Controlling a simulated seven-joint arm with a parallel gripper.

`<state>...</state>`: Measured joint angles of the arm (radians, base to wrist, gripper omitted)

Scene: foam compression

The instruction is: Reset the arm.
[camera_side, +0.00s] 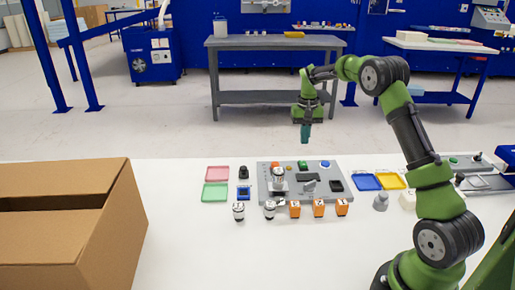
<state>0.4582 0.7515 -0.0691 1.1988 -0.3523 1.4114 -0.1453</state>
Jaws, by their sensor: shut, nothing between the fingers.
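My gripper (305,134) hangs pointing down above the far edge of the white table. It is shut and empty, well clear of everything on the table. My green and black arm reaches up from the lower right and bends over to the left. Below the gripper lies a grey panel (263,194) with buttons and a small metal cylinder (278,175) standing on it. Whether a foam piece is in view, I cannot tell.
Orange blocks (319,208) and small metal weights (238,211) stand in front of the panel. Pink (217,173), green (215,192), blue (366,182) and yellow (391,180) trays lie beside it. A cardboard box (125,225) fills the left. The front middle of the table is clear.

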